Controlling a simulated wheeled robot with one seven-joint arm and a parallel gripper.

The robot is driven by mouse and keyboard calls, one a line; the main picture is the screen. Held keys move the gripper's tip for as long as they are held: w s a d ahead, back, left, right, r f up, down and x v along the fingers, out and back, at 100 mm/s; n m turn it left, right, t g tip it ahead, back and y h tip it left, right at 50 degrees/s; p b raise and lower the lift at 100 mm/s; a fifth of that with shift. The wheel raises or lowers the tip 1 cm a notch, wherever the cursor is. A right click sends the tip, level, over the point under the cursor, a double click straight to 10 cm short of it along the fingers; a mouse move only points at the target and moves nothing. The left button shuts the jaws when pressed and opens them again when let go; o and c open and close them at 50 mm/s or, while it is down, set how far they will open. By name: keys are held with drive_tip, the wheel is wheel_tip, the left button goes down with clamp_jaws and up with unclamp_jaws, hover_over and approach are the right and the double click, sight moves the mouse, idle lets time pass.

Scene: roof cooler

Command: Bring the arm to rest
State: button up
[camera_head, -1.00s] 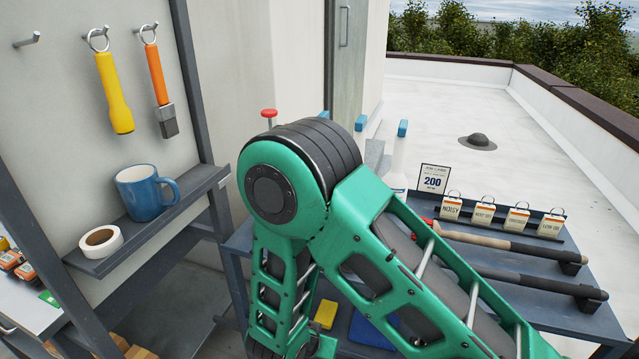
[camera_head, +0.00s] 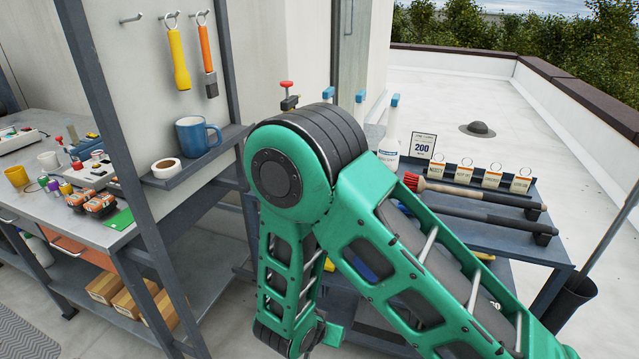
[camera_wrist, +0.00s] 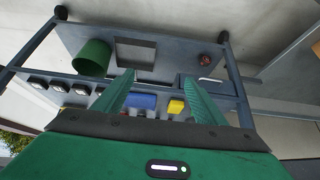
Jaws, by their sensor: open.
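My gripper (camera_wrist: 160,98) shows in the wrist view with its two green fingers spread apart and nothing between them. Behind the fingers, farther off, are a blue object (camera_wrist: 142,102) and a yellow object (camera_wrist: 176,106) on a grey cart (camera_wrist: 75,40); neither is touched, as far as I can see. In the head view my green arm is folded at the elbow in front of the cart (camera_head: 545,245), and the gripper itself cannot be made out.
A workbench (camera_head: 40,210) with mugs and tools stands at the left. A shelf (camera_head: 205,158) beside my arm holds a blue mug (camera_head: 197,137) and a tape roll (camera_head: 166,168). Two long-handled tools lie on the cart. A bucket (camera_head: 568,303) stands at the right. The roof beyond is open.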

drive_tip(key=w+d+r+m+g+h, duration=0.1)
drive_tip(key=w+d+r, duration=0.2)
drive_tip(key=d+r, duration=0.35)
drive_tip(key=w+d+r+m+g+h, duration=0.1)
drive_tip(key=w+d+r, duration=0.1)
drive_tip(key=d+r, duration=0.5)
drive_tip(key=s+d+r+g, duration=0.1)
drive_tip(key=s+d+r, duration=0.1)
drive_tip(key=d+r, duration=0.35)
drive_tip(key=s+d+r+g, duration=0.1)
drive_tip(key=d+r, duration=0.1)
drive_tip(key=d, duration=0.6)
drive_tip(key=s+d+r+m+g+y, duration=0.1)
drive_tip(key=s+d+r+g+y, duration=0.1)
drive_tip(key=s+d+r, duration=0.8)
drive_tip(key=s+d+r+y, duration=0.1)
drive_tip(key=s+r, duration=0.1)
drive_tip(key=s, duration=0.5)
drive_tip(key=s+d+r+y, duration=0.1)
drive_tip(key=s+r, duration=0.1)
drive_tip(key=s, duration=0.5)
drive_tip(key=shift+d+n+y, duration=0.3)
